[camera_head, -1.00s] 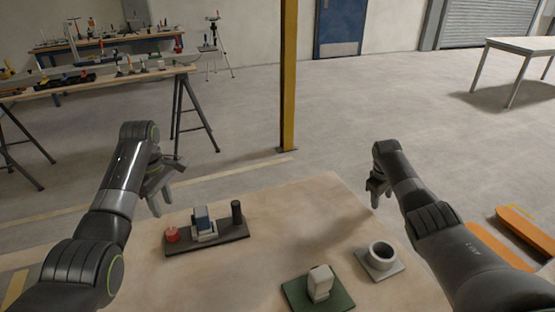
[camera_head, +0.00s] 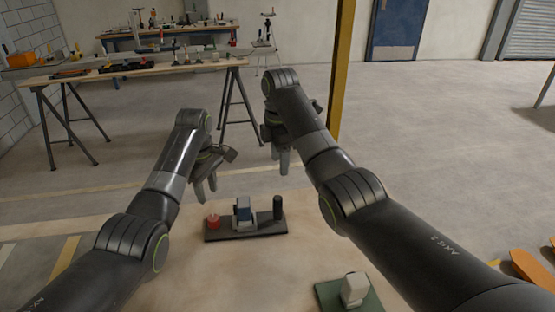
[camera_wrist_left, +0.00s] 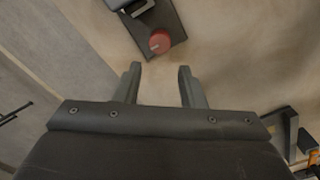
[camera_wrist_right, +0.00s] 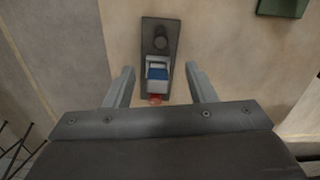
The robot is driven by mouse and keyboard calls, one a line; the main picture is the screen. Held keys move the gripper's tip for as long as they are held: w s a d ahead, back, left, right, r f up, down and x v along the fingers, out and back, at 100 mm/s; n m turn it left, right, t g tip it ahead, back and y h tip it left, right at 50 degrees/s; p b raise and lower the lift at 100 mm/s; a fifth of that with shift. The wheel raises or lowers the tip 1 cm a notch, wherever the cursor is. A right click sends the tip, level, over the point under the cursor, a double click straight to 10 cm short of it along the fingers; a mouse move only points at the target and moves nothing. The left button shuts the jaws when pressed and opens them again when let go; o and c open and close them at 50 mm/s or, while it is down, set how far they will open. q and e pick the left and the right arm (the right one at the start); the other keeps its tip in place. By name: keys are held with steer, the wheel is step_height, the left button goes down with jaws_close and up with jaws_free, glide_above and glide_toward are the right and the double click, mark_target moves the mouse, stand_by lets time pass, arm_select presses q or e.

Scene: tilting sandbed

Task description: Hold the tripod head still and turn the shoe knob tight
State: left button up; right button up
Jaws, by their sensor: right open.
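The tripod head (camera_head: 243,216), a grey block with a blue part, sits on a dark base plate (camera_head: 255,236) on the table. The red knob (camera_head: 213,221) is at the plate's left end, and a black upright cylinder (camera_head: 278,207) at its right end. My left gripper (camera_head: 206,190) is open and empty above the knob side; its wrist view shows the red knob (camera_wrist_left: 160,42) beyond the fingertips.
A green plate (camera_head: 362,297) with a pale block (camera_head: 354,288) lies at the table's near right. A yellow post (camera_head: 342,70) stands beyond the table. A workbench (camera_head: 140,68) with tools is at the back left. The table left of the dark plate looks clear.

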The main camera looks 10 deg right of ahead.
mark_target(278, 207)
steer(key=f, duration=1.7)
steer(key=shift+s+a, duration=0.1)
steer(key=shift+a, duration=0.15)
